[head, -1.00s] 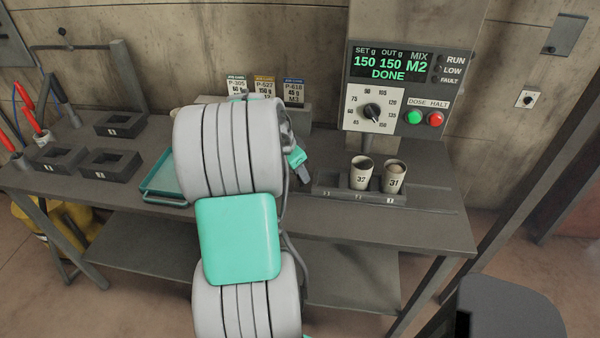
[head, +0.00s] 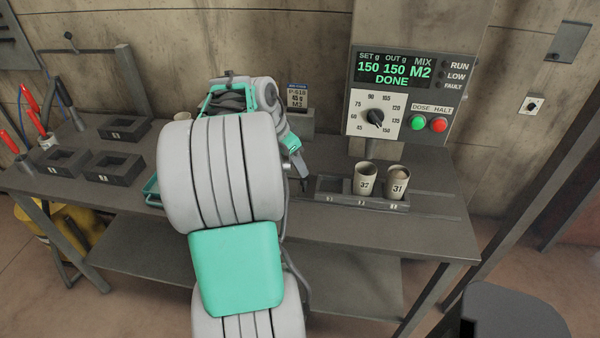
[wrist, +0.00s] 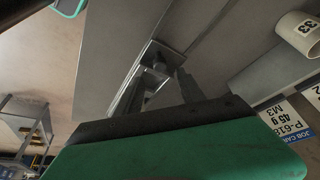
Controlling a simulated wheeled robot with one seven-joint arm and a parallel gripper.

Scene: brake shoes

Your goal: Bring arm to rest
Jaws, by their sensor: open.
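My arm rises through the middle of the head view, bent over the bench (head: 425,225). My gripper (head: 302,170) shows just right of the arm, above the bench and left of the cup rack. It is open, and I see nothing held in it. In the wrist view, the dark fingers of my gripper (wrist: 158,92) stand apart over grey surfaces. My arm hides much of the bench middle and most of the teal tray (head: 152,188).
Cups 37 (head: 365,180) and 31 (head: 397,184) stand in a rack (head: 330,190). The dosing panel (head: 400,95) reads DONE. A P-618 card (head: 297,96) is behind my arm. Cup 33 (wrist: 298,36) shows in the wrist view. Dark square holders (head: 115,168) sit left.

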